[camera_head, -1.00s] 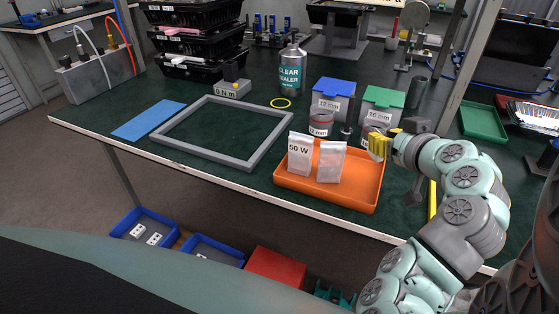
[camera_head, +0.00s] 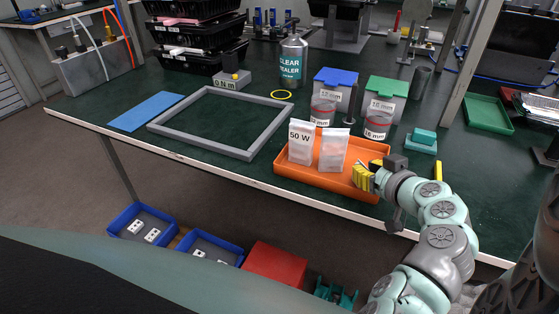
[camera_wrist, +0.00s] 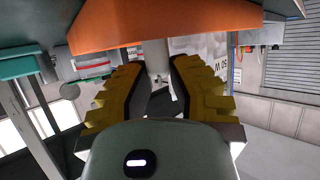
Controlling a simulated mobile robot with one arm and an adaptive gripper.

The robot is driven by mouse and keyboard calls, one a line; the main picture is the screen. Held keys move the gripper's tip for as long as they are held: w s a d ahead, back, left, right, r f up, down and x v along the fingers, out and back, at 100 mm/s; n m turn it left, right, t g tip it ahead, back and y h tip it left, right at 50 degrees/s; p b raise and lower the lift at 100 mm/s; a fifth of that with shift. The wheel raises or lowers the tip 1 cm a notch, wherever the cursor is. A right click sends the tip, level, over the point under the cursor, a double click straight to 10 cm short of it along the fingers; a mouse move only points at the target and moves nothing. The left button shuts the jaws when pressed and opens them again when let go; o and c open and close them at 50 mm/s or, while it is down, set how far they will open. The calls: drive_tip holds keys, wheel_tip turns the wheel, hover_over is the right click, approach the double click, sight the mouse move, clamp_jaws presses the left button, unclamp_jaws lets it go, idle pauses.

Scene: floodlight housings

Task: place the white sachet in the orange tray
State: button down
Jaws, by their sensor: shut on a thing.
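Two white sachets stand upright in the orange tray (camera_head: 310,178): one marked "50 W" (camera_head: 300,142) at the left, and a plain one (camera_head: 334,150) just right of it. The marked sachet also shows in the wrist view (camera_wrist: 212,66), beyond the right finger. My gripper (camera_head: 361,178) is at the tray's right front corner, right of the plain sachet and apart from both. In the wrist view my gripper (camera_wrist: 156,66) has its yellow fingers partly closed below the orange tray wall (camera_wrist: 165,22). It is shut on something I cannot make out.
Two jars (camera_head: 322,110) (camera_head: 377,124) and lidded bins (camera_head: 334,84) (camera_head: 385,92) stand behind the tray. A teal block (camera_head: 423,140) is to its right. A grey frame (camera_head: 160,135) lies to the left. The table's front edge is close to the tray.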

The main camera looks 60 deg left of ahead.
drive_tip(key=shift+f, duration=0.15)
drive_tip(key=shift+f, duration=0.15)
drive_tip(key=c, duration=0.9)
unclamp_jaws()
drive_tip(key=shift+c, duration=0.2)
drive_tip(key=shift+d+r, duration=0.1)
drive_tip(key=shift+r, duration=0.15)
drive_tip(key=v, duration=1.1)
drive_tip(key=shift+d+b, duration=0.4)
drive_tip(key=shift+b, duration=0.05)
